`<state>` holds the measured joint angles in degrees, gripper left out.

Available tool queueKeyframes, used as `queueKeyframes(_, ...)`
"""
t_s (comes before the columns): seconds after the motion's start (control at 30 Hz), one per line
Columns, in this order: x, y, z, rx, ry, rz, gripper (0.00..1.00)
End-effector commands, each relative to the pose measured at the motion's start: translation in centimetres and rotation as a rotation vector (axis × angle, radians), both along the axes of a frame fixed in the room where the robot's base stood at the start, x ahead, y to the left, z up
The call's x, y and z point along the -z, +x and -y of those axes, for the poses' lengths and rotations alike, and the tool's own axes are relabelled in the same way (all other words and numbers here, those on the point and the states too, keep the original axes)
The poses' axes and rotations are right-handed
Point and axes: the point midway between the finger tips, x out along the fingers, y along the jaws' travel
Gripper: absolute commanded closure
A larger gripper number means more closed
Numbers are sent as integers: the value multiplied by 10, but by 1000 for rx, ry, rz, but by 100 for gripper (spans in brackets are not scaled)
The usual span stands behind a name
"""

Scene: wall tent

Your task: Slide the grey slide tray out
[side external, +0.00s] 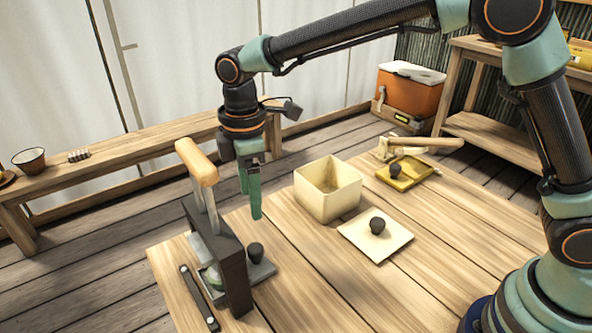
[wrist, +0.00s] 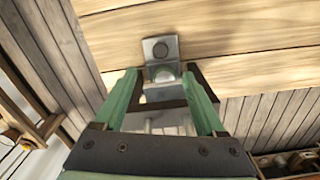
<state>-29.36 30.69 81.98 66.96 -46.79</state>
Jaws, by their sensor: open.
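The grey slide tray (side external: 264,273) lies low on the wooden table, sticking out to the right of a dark upright housing (side external: 235,275). A dark round knob (side external: 255,251) stands on its outer end. In the wrist view the grey tray (wrist: 149,57) with its knob (wrist: 160,48) shows beyond my fingertips, at the table edge. A pale green thing shows at the housing, partly hidden. My gripper (side external: 256,213) points down, above the knob and apart from it. It is open and empty; its two green fingers (wrist: 159,75) are spread in the wrist view.
A wooden-handled bracket (side external: 197,162) rises from the housing, close to my gripper. A dark bar (side external: 198,297) lies left of it. A cream box (side external: 328,190), a cream tray with a knob (side external: 362,243) and a yellow tray (side external: 417,180) stand to the right. Bare table lies between.

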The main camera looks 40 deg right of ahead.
Motion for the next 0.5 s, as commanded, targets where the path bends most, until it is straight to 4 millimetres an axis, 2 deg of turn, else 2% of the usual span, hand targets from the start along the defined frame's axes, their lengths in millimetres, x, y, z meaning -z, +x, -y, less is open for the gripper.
queueKeyframes(0.27,23,0,-4,-21,-5,-9,27)
queueKeyframes(0.5,69,-1,-3,-19,-6,-11,27)
